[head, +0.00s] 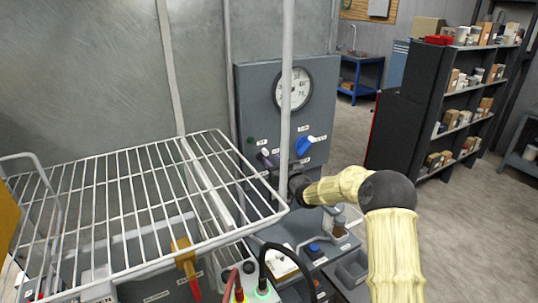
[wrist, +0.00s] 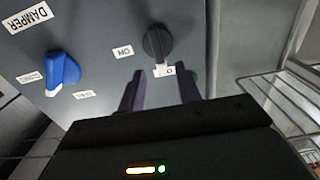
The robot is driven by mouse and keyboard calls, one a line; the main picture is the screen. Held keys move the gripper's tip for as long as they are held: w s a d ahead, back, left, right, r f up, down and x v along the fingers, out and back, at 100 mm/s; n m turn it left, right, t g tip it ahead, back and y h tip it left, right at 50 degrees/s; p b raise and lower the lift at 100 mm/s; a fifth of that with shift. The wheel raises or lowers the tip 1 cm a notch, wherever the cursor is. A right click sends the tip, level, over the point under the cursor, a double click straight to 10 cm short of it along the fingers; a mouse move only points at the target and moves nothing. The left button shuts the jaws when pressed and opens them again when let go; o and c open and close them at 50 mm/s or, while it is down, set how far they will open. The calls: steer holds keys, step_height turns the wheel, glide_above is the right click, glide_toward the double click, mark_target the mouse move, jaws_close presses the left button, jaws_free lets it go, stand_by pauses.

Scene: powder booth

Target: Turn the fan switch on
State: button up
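The fan switch is a black rotary knob (wrist: 157,42) on the grey panel, in the upper middle of the wrist view. Its pale pointer is towards a small label, which looks like "0". An "ON" label (wrist: 123,52) sits to the left of the knob. In the head view the switch (head: 264,153) is on the lower left of the panel. My gripper (wrist: 160,75) is open, its two dark fingers apart and empty, just short of the knob and roughly lined up with it. In the head view my gripper (head: 264,171) is partly hidden by a post.
A blue damper knob (wrist: 62,70) is beside the switch; it also shows in the head view (head: 304,146). A round gauge (head: 294,88) is above. A white wire rack (head: 150,205) and a vertical post (head: 287,60) stand close to my arm.

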mark_target(267, 156)
steer(key=shift+p+x, duration=0.45)
steer(key=shift+x, duration=1.25)
steer(key=shift+c, duration=0.2)
jaws_close()
